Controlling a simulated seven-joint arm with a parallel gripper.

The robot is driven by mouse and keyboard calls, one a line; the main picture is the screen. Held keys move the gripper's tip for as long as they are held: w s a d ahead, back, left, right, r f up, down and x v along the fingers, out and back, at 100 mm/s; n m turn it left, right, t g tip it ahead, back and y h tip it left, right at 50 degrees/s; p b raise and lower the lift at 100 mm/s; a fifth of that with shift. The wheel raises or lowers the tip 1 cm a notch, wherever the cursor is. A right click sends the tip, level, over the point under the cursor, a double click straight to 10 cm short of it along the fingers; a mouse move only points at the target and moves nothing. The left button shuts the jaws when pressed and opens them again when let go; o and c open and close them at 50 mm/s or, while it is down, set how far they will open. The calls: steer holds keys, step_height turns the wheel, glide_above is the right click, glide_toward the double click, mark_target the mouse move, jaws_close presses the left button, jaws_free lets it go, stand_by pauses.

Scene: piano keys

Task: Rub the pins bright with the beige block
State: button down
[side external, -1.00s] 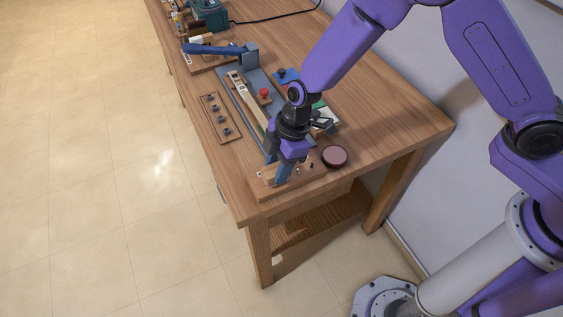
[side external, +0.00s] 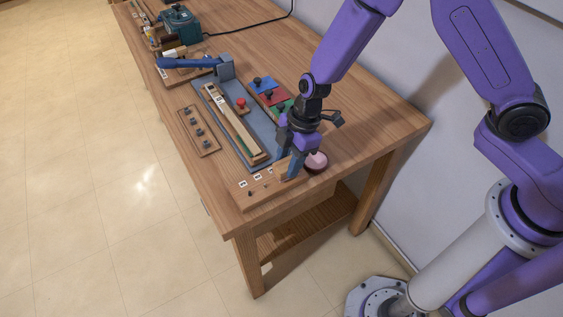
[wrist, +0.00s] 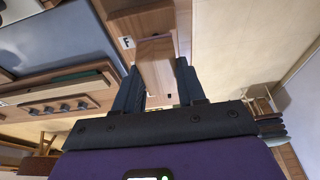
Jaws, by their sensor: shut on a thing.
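My gripper (side external: 290,172) is low over the right part of a wooden pin board (side external: 262,195) at the table's near end. It is shut on the beige block (wrist: 155,62), which shows between the fingers in the wrist view. In the side view the block (side external: 282,166) is mostly hidden by the fingers. The board carries small white labels and a small dark pin (side external: 250,193) at its left end. Other pins are hidden or too small to tell. I cannot tell whether the block touches a pin.
A round pinkish pad (side external: 318,161) stands just right of my gripper. Behind are a grey tray (side external: 262,155) with a wooden key, a strip of dark knobs (side external: 200,131), coloured plates (side external: 270,96) and a blue lever (side external: 185,64). The table's near edge is close to the board.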

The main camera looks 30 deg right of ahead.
steer(key=shift+a, duration=4.35)
steer(key=shift+d, duration=4.3)
steer(key=shift+r, duration=4.1)
steer(key=shift+d, duration=0.1)
steer(key=w+d+r+m+t+h, duration=0.1)
steer(key=d+r+m, duration=0.1)
steer(key=d+m, duration=0.7)
steer(key=w+d+r+m+t+h, duration=0.1)
steer(key=d+r+m+t+h, duration=0.1)
steer(key=d+m, duration=0.7)
steer(key=shift+d+r, duration=0.85)
steer(key=shift+d, duration=3.35)
steer(key=shift+w+a, duration=0.1)
steer(key=shift+a, duration=0.05)
